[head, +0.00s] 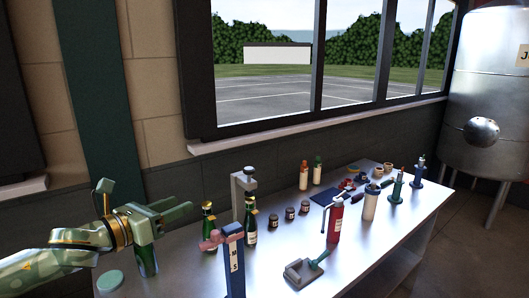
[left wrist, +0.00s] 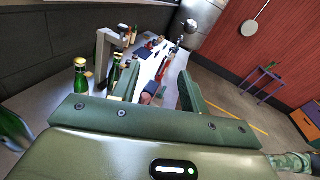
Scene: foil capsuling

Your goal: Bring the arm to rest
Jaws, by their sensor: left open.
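My left arm comes in from the left in the head view. Its green left gripper (head: 182,212) is open above the left end of the metal table (head: 272,262), with nothing seen between its fingers. In the left wrist view the two fingers (left wrist: 188,92) stand apart, pointing along the table. A dark green bottle (head: 147,264) stands below the gripper, its upper part hidden by it.
Two green bottles (head: 209,226) (head: 250,222) stand near a grey post stand (head: 237,192). A blue stand with a pink top (head: 233,262), a lever tool (head: 307,268), a red cylinder (head: 335,220) and several small jars (head: 290,213) occupy the table. The front middle has bare patches.

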